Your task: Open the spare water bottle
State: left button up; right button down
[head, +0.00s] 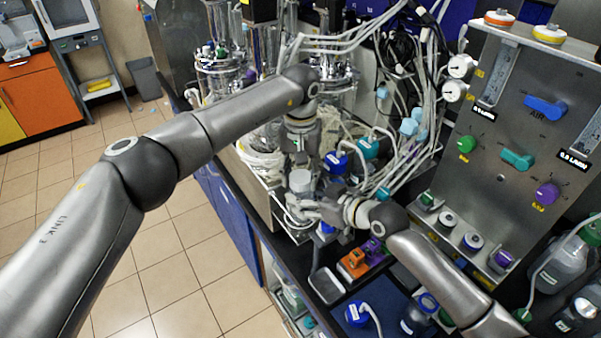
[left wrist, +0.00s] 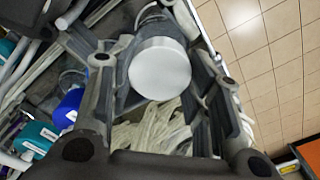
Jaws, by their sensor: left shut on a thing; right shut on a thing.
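The spare water bottle shows mainly as a pale grey, round cap (head: 300,181) below my left gripper in the head view. In the left wrist view the same cap (left wrist: 160,69) faces the camera, with a finger on either side. My left gripper (head: 300,155) comes down from above and is shut on the cap; it also shows in the left wrist view (left wrist: 158,85). My right gripper (head: 310,207) reaches in from the lower right, just below the cap, and is shut on what seems to be the bottle's body. The body is mostly hidden, and I cannot tell whether cap and bottle are apart.
Blue-capped (head: 336,162) and teal-capped (head: 366,147) bottles with tubes stand close on the right. Orange blocks (head: 353,264) and a grey tray (head: 327,285) lie nearer the front. A control panel (head: 515,150) stands at right. Glass reactor vessels (head: 222,75) stand behind; tiled floor is free at left.

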pick_arm(q)
jog(key=shift+c, duration=0.8)
jog(key=n, duration=1.5)
jog(key=shift+r+n, duration=0.1)
jog(key=shift+n, duration=0.2)
jog(key=n, duration=2.3)
jog(key=shift+n, duration=0.3)
jog(key=n, duration=1)
jog(key=shift+r, duration=0.1)
jog(key=n, duration=0.5)
jog(key=shift+w, duration=0.1)
jog(key=n, duration=0.3)
jog(key=shift+n, duration=0.4)
jog(key=n, duration=0.3)
jog(key=shift+n, duration=0.4)
